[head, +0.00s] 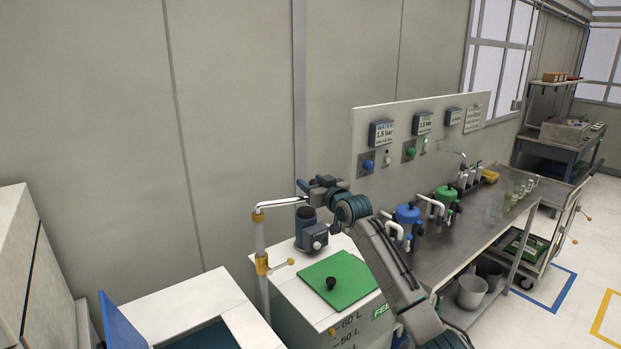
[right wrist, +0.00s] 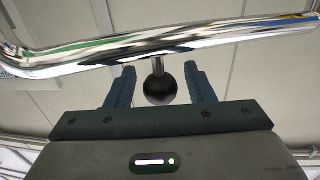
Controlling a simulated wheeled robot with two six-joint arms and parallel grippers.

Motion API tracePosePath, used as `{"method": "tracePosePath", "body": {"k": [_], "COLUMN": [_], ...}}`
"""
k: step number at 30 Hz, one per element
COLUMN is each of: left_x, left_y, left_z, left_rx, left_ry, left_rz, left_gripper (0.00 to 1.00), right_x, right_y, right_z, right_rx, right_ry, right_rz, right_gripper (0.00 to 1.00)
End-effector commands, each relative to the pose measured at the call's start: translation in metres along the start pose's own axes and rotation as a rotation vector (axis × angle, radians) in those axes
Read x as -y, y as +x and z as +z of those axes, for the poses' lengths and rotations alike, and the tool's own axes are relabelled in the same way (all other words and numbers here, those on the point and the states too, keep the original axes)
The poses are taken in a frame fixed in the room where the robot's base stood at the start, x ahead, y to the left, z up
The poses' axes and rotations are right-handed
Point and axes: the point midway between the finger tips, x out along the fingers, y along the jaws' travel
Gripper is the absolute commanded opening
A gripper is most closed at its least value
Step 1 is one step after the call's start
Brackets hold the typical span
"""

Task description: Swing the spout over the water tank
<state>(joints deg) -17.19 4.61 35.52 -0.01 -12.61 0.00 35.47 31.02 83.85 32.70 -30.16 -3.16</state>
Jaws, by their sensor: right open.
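The chrome spout (head: 283,203) reaches right from the top of an upright pipe (head: 260,238) with yellow fittings, over the feed tank side. In the right wrist view the spout (right wrist: 170,46) crosses the top, with a black ball knob (right wrist: 161,88) on a short stem below it. My right gripper (right wrist: 160,82) is open, its fingers on either side of the knob, with gaps showing. In the head view my right gripper (head: 312,185) is at the spout's right end. An open tank (head: 236,318) with a raised blue lid (head: 120,325), apparently the water tank, stands lower left. My left gripper is not in view.
The feed tank (head: 292,285) has a green lid (head: 338,280) with a black knob and a dark blue motor-like unit (head: 311,236) behind. A steel bench (head: 452,250) with blue- and green-topped vessels stands right. A tall pale cabinet (head: 22,250) stands far left.

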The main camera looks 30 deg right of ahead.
Motion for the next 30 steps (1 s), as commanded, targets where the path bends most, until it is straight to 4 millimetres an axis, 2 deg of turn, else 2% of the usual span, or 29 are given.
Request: {"method": "tracePosePath", "body": {"k": [4, 13, 14, 18, 21, 30], "left_x": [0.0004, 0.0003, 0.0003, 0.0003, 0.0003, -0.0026], "left_y": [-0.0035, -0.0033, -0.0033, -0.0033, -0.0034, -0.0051], "left_z": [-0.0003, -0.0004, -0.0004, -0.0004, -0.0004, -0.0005], "left_rx": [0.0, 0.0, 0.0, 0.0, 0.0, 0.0], "left_ry": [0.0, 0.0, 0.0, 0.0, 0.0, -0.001], "left_rz": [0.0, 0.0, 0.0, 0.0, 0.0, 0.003], "left_gripper": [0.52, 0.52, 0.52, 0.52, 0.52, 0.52], "right_x": [0.0005, 0.0005, 0.0005, 0.0005, 0.0004, 0.0004], "right_y": [0.0091, 0.0108, 0.0108, 0.0107, 0.0106, 0.012], "right_z": [-0.0007, 0.0007, 0.0007, 0.0006, 0.0006, 0.0003], "right_rx": [0.0, 0.001, 0.001, 0.001, 0.001, 0.001], "right_ry": [0.002, 0.0, 0.0, 0.0, 0.0, 0.0], "right_rz": [-0.001, 0.0, 0.0, 0.0, 0.0, 0.011], "right_gripper": [0.49, 0.49, 0.45, 0.17, 0.0, 0.0]}}
